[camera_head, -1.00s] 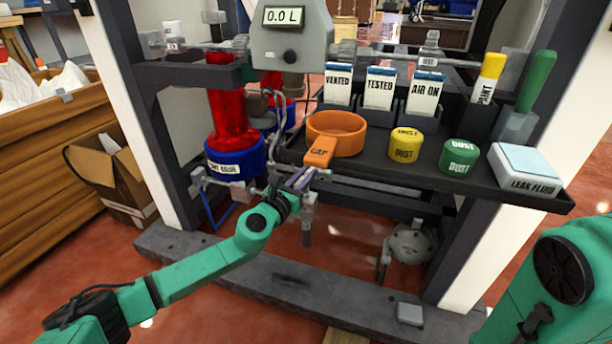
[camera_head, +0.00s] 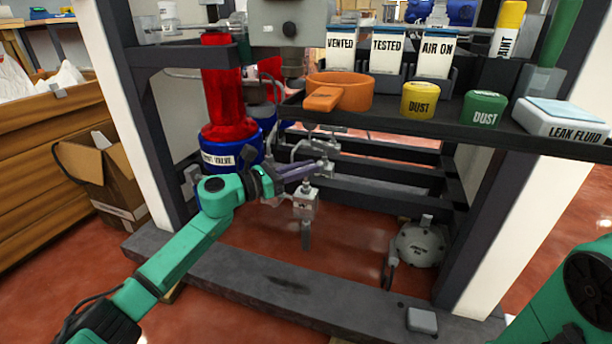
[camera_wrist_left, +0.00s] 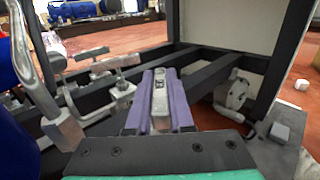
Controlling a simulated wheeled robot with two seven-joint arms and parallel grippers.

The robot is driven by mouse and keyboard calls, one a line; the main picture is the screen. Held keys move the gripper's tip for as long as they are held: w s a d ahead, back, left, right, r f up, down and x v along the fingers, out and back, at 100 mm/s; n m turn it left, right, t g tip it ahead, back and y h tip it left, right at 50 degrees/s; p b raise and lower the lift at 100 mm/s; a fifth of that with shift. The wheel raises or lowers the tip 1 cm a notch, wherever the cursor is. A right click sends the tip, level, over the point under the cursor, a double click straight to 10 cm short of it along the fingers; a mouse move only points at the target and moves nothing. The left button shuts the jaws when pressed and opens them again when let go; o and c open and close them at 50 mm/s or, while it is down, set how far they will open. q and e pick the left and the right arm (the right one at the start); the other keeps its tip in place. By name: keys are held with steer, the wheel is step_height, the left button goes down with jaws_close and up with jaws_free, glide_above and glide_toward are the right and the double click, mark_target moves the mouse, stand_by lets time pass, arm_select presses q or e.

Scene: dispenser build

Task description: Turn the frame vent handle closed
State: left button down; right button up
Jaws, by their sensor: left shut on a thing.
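My left gripper (camera_head: 312,173) reaches in from the left below the orange cup, among the grey valve fittings (camera_head: 305,203) on the frame. In the left wrist view its two purple fingers (camera_wrist_left: 160,90) lie along both sides of a narrow grey bar (camera_wrist_left: 160,97), which looks like the vent handle; the gripper is shut on it. The handle is mostly hidden by the fingers in the head view, so its exact angle is hard to tell. My right gripper is out of view; only part of my right arm shows at the lower right.
A red and blue cylinder (camera_head: 222,95) stands left of the gripper. A round grey device (camera_head: 420,245) sits low at the right.

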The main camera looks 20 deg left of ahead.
arm_select(q)
steer(key=shift+m+g+h, duration=1.2)
steer(key=shift+g, duration=0.3)
steer(key=c, duration=0.8)
jaws_free()
